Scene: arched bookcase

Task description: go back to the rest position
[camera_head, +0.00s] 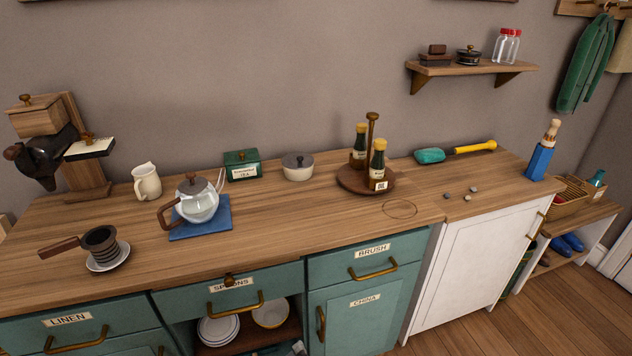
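Neither of my grippers nor my arms show in the head view. The task names no object. The wooden countertop (290,222) lies open in front of me, with nothing of mine over it. A glass teapot (199,206) with a brown handle stands upright on a blue mat (222,228). A small dark pan-like cup (100,241) with a wooden handle sits on a white saucer (122,254). A round wooden stand (349,183) holds two dark bottles.
A teal-and-yellow tool (430,156) lies at right, near a blue holder (540,161). A wall shelf (474,69) hangs above. The front counter is mostly clear.

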